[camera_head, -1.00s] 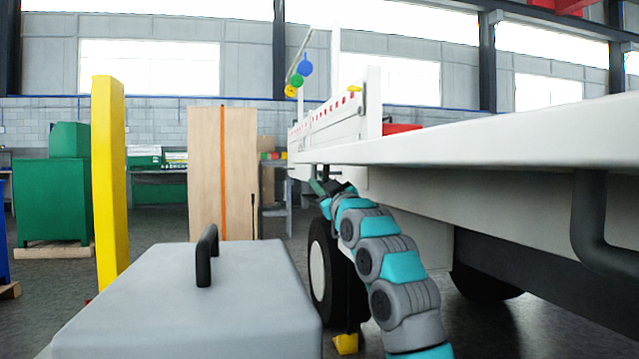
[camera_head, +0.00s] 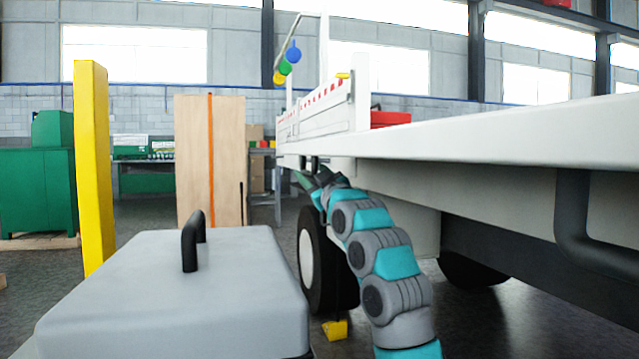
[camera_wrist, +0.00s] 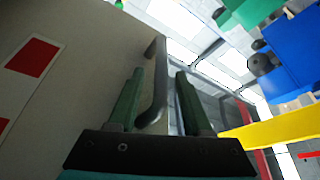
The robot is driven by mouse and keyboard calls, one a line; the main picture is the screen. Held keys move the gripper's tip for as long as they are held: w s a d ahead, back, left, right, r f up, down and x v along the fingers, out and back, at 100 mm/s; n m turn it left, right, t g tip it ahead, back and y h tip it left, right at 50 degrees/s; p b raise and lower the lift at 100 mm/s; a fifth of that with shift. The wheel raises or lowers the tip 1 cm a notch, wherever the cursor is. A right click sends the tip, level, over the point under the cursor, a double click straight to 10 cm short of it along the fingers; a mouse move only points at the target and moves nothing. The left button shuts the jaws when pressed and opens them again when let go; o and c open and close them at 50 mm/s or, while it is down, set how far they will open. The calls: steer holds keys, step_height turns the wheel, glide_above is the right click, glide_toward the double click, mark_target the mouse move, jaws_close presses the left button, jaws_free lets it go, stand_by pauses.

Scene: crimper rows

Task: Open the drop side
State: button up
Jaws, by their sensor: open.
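The white truck bed's drop side (camera_head: 308,118) stands upright along the bed's far part, with a row of red marks. My gripper (camera_head: 320,176) is under the bed's edge near it, small and partly hidden by my arm. In the wrist view, my gripper (camera_wrist: 157,88) is open, its two green fingers apart. A dark grey bar handle (camera_wrist: 156,85) on a pale panel (camera_wrist: 75,90) with red-and-white marking shows between the fingers, nearer the left one. I cannot tell whether it touches that finger.
The truck bed's long white edge (camera_head: 480,135) runs above my arm, with a wheel (camera_head: 312,260) beside it. A yellow post (camera_head: 93,165) and a wooden panel (camera_head: 210,160) stand to the left. Open floor lies between them and the truck.

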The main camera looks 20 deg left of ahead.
steer(key=shift+b+v, duration=0.65)
steer(key=shift+v, duration=0.6)
steer(key=v, duration=0.3)
steer(key=shift+s+d, duration=0.1)
steer(key=shift+d, duration=0.05)
steer(key=shift+f, duration=0.1)
